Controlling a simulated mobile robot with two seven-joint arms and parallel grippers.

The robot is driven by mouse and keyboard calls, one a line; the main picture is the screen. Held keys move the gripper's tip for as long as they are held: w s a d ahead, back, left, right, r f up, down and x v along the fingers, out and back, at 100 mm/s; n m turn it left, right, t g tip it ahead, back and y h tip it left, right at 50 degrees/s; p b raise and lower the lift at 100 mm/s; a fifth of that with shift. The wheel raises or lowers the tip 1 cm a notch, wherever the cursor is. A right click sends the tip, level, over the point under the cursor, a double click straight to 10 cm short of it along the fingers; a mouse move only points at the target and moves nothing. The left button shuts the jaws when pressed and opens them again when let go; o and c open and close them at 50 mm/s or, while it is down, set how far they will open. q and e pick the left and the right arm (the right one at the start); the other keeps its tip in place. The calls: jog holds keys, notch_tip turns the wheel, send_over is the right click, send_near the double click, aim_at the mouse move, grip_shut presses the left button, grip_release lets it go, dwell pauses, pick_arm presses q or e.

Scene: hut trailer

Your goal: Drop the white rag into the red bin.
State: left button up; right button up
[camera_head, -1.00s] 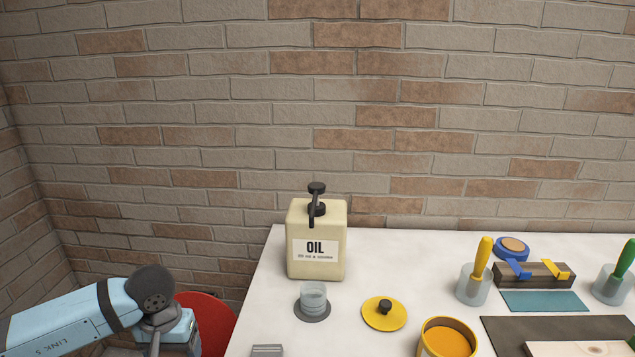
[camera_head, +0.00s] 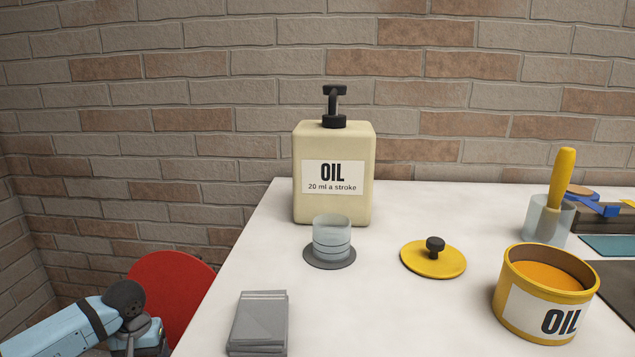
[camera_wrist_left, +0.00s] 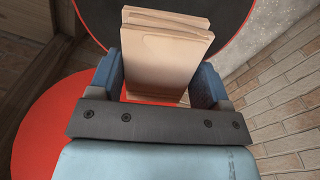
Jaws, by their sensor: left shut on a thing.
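My left gripper (camera_wrist_left: 160,78) is shut on a folded rag (camera_wrist_left: 163,58), which looks pale tan in the left wrist view. The rag is a layered stack between the two fingers. Behind it are a dark round area with a red rim (camera_wrist_left: 249,22) and a flat red round surface (camera_wrist_left: 45,130), which look like parts of the red bin. In the head view a red round part (camera_head: 172,285) shows left of the table, behind my left wrist. The fingers and the rag are hidden there. My right gripper is not in view.
On the white table (camera_head: 215,310), a grey folded stack (camera_head: 258,322) lies near the left edge. A brick wall is behind.

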pick_arm(q)
jog(key=shift+w+a+f+b, duration=0.15)
jog(key=shift+f, duration=0.25)
jog(key=shift+w+a+f+b, duration=0.15)
jog(key=shift+f, duration=0.7)
notch_tip(320, 180, down, 5)
jog(key=b, duration=0.3)
jog(key=shift+r, duration=0.1)
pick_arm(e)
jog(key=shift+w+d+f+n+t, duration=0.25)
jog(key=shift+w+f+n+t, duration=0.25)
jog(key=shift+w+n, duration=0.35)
